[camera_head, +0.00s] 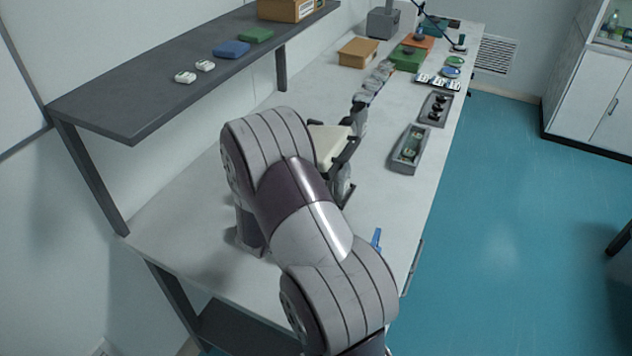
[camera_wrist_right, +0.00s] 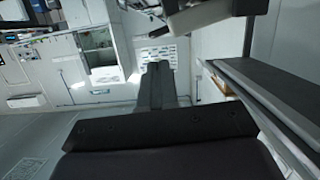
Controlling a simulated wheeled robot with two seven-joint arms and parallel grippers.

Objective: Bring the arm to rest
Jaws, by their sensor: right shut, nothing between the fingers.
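My grey segmented arm (camera_head: 305,225) rises from the bottom of the head view and bends over the near part of the white table. Dark parts near its far end (camera_head: 345,155) show beside a cream-coloured piece, partly hidden by the arm. In the right wrist view my right gripper (camera_wrist_right: 160,75) is a dark, narrow pair of fingers, shut together and empty. My left gripper is not in view.
A dark shelf (camera_head: 160,85) runs along the wall at left, with blue and green boxes. Grey trays (camera_head: 409,150), an orange box (camera_head: 357,53) and a green block (camera_head: 407,58) stand on the table (camera_head: 385,195). A small blue item (camera_head: 376,238) lies near its front edge.

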